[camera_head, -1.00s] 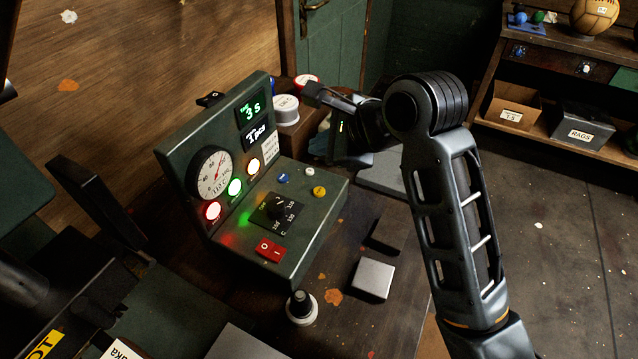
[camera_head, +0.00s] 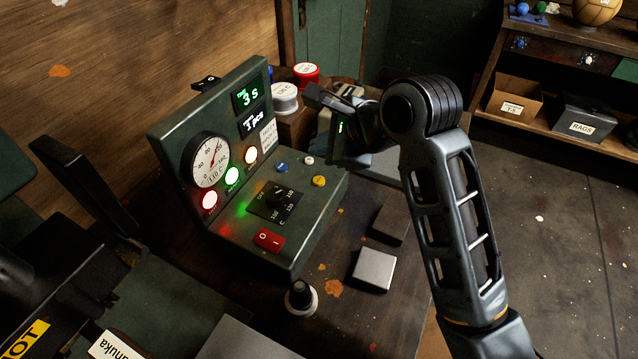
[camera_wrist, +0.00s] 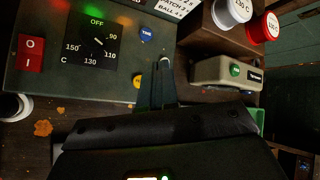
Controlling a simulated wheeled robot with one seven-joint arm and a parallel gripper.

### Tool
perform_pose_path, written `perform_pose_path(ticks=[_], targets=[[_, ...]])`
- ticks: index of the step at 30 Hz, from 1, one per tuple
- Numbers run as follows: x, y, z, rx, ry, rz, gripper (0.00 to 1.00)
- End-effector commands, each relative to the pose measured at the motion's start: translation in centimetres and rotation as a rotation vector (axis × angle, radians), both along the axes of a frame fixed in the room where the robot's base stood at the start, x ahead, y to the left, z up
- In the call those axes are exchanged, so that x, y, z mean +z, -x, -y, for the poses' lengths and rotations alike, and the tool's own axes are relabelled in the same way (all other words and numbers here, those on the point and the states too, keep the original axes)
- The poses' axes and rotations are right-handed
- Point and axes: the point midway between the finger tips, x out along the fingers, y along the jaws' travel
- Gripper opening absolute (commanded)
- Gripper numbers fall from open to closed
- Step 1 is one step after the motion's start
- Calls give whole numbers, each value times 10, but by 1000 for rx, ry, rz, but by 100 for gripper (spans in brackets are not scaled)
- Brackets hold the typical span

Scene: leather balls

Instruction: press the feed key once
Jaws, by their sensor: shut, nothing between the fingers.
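The green control box has three small round keys on its sloped deck: blue (camera_head: 282,167), white (camera_head: 308,160) and yellow (camera_head: 318,181). I cannot read which one is marked feed. My gripper (camera_head: 334,160) hangs at the right of the deck, near the white and yellow keys. In the wrist view the shut fingers (camera_wrist: 163,68) reach toward the white key (camera_wrist: 165,58), whose edge shows at their tips. The blue key (camera_wrist: 146,34) and yellow key (camera_wrist: 137,82) lie to their left. Contact cannot be told. The display (camera_head: 247,97) reads 3 s.
A dial knob (camera_head: 277,199) and a red rocker switch (camera_head: 268,239) share the deck. A beige box with a green button (camera_wrist: 235,71) stands right of the fingers in the wrist view. White and red lidded tins (camera_head: 306,75) stand behind. A grey block (camera_head: 374,269) lies in front.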

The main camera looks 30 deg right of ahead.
Motion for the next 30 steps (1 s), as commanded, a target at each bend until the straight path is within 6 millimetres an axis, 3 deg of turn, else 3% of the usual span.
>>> perform_pose_path(ticks=[1,13,30], targets=[[-13,0,0,-1,1,2,0],[-46,0,0,1,0,-1,0],[-50,0,0,1,-1,1,0]])
